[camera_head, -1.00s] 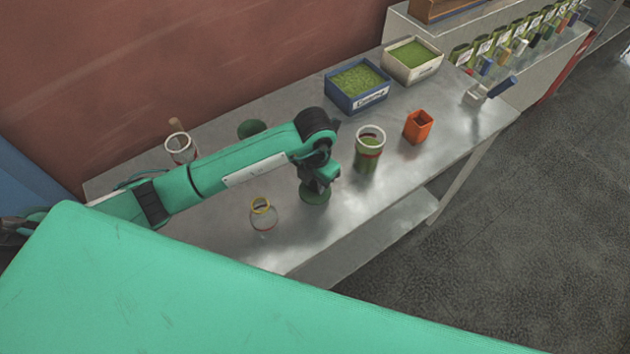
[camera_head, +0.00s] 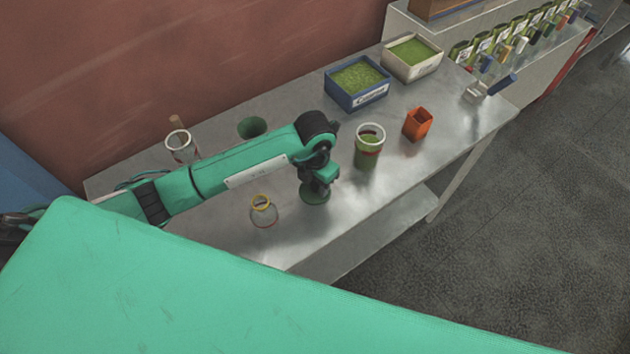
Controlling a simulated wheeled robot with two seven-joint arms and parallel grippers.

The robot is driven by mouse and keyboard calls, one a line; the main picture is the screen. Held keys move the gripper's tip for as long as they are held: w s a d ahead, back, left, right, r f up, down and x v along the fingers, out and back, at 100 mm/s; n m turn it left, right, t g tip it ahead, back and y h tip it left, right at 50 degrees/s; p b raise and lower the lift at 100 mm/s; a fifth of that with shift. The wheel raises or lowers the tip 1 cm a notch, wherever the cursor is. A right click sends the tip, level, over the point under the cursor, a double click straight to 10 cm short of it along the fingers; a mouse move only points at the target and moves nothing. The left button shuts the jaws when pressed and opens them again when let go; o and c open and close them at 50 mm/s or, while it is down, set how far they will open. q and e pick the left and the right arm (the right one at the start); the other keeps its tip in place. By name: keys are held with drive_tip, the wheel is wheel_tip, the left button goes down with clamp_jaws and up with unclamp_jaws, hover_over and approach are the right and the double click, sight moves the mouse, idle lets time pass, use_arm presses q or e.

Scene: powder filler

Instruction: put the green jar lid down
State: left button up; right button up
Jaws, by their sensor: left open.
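The green jar lid (camera_head: 314,196) is a dark green disc lying on the metal table, close to the front edge. My left gripper (camera_head: 316,183) is directly above the lid, pointing down, with its fingertips at or just over it. Its jaws are open, though the fingers are small and partly hidden by my own wrist. I cannot tell whether they still touch the lid. An open jar (camera_head: 369,146) with green powder and a white rim stands to the right of the gripper. My right gripper is out of view.
A small yellow-rimmed glass vessel (camera_head: 264,211) stands left of the lid. An orange square cup (camera_head: 418,124), a blue bin (camera_head: 342,99) and a white bin (camera_head: 437,65) stand to the right. A dark green round object (camera_head: 252,127) and a white-rimmed jar (camera_head: 180,144) are behind my arm.

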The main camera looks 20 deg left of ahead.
use_arm(q)
wheel_tip(320, 180, up, 12)
drive_tip(key=b, duration=0.4)
drive_tip(key=shift+r, duration=0.1)
idle(0.4)
